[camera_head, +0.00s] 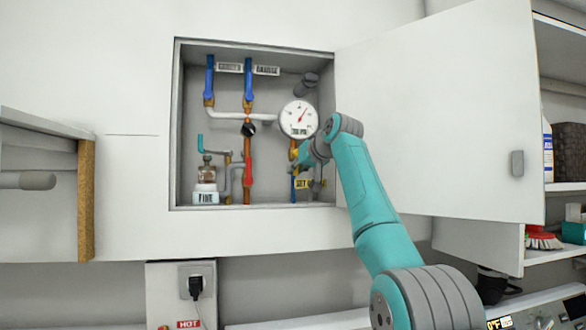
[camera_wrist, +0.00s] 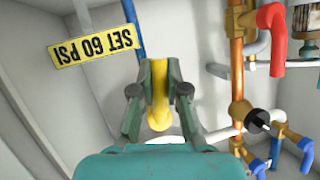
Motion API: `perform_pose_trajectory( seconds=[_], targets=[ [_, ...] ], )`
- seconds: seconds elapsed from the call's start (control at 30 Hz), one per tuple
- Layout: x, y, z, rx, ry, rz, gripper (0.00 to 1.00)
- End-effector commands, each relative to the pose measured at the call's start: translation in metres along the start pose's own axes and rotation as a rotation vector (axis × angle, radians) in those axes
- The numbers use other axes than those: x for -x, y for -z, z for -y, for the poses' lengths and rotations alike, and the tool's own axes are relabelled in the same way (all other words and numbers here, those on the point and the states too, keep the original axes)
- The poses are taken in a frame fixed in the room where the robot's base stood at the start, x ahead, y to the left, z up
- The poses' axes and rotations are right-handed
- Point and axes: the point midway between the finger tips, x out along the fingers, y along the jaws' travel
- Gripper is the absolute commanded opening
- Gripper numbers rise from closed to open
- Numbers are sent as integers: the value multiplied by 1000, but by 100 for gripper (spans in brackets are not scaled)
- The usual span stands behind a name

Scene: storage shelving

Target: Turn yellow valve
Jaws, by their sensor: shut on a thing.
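The yellow valve handle (camera_wrist: 158,114) is between the two fingers of my gripper (camera_wrist: 160,72) in the wrist view, and the fingers are shut on it. In the head view a little yellow of the valve (camera_head: 295,156) shows at the lower right of the open wall cabinet. My gripper (camera_head: 305,154) is there, and it and my arm hide most of the valve. A yellow "SET 60 PSI" tag (camera_wrist: 97,45) is beside the valve in the wrist view.
A round gauge (camera_head: 299,118) is just above my gripper. A red handle (camera_head: 248,170), blue handles (camera_head: 249,83) and copper pipes stand to the left. The cabinet door (camera_head: 440,120) is open on the right, close to my arm. Shelves are at far right.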

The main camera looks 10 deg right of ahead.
Motion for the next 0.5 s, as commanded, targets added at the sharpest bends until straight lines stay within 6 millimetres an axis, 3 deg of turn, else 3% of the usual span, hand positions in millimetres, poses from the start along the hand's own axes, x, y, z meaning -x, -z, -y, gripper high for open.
perform_pose_trajectory(
  seconds=[0.5],
  targets=[
    [2, 1, -8, 177, -73, 36, 0]
  ],
)
